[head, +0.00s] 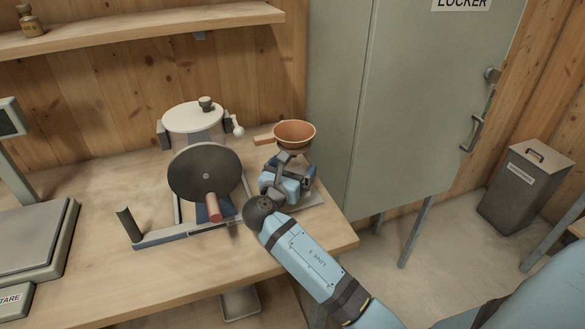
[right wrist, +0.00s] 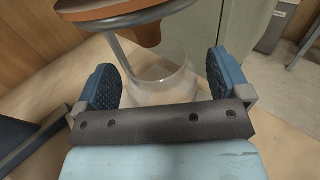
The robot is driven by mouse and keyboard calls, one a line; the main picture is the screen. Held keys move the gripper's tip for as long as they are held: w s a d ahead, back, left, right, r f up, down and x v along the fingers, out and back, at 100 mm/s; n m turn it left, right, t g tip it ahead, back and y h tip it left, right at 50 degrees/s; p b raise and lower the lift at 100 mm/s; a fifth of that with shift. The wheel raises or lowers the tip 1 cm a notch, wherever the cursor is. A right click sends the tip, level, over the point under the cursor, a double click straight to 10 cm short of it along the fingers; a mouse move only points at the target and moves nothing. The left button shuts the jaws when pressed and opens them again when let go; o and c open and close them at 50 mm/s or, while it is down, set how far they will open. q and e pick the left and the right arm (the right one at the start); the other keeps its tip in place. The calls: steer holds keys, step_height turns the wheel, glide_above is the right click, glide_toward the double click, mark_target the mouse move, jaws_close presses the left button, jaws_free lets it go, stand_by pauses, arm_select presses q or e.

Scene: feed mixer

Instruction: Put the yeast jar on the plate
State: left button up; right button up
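A small brass-brown jar (head: 31,22) with a narrow neck stands on the wall shelf at the upper left; I cannot read its label, so I cannot tell if it is the yeast jar. The scale at the left has a flat grey plate (head: 28,238), which is bare where it shows. My right gripper (head: 294,168) is at the bench's right side, below the orange bowl. In the right wrist view its fingers (right wrist: 164,84) stand apart, with a clear glass vessel (right wrist: 160,72) between or just beyond them. My left gripper is not in view.
A mixer with a dark disc (head: 205,173) and white-topped drum (head: 193,117) fills the bench middle. An orange bowl (head: 295,133) hangs over the glass vessel. A grey locker (head: 420,100) stands close at the right. The front bench strip (head: 190,270) is clear.

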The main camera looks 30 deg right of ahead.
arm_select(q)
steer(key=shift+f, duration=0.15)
arm_select(e)
steer(key=shift+r, duration=0.1)
steer(key=shift+s+a+r, duration=0.15)
steer(key=shift+s+a, duration=0.05)
steer(key=shift+a, duration=0.15)
steer(key=p+v, duration=0.5)
steer(key=v, duration=0.5)
steer(key=shift+s+a, duration=0.15)
steer(key=shift+s, duration=0.05)
steer(key=shift+s+a, duration=0.2)
steer(key=shift+a, duration=0.15)
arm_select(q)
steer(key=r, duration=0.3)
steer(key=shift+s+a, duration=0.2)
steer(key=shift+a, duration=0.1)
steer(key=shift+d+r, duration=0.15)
